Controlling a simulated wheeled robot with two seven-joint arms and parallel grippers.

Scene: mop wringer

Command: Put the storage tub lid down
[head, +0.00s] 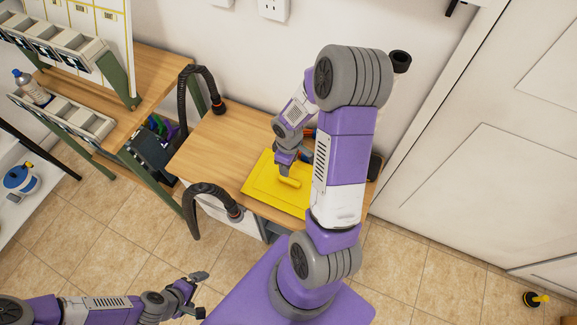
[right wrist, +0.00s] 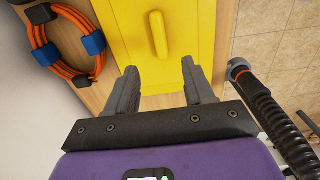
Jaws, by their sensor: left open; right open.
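The yellow storage tub lid (head: 264,183) lies flat on the wooden table, with its raised bar handle (head: 289,182) upward. My right arm hides part of its right side. My right gripper (head: 286,164) is at the lid, close to the handle. In the right wrist view the open right gripper (right wrist: 162,78) has nothing between its fingers; the lid (right wrist: 191,38) and its handle (right wrist: 158,34) show beyond the fingertips. My left gripper (head: 201,292) is open and empty, low over the floor, away from the table.
An orange cable coil (right wrist: 68,42) with blue clips lies beside the lid. Black hoses (head: 182,95) arch at the table's left side. A shelf unit with bins (head: 65,45) stands left. The table's back left (head: 225,130) is clear.

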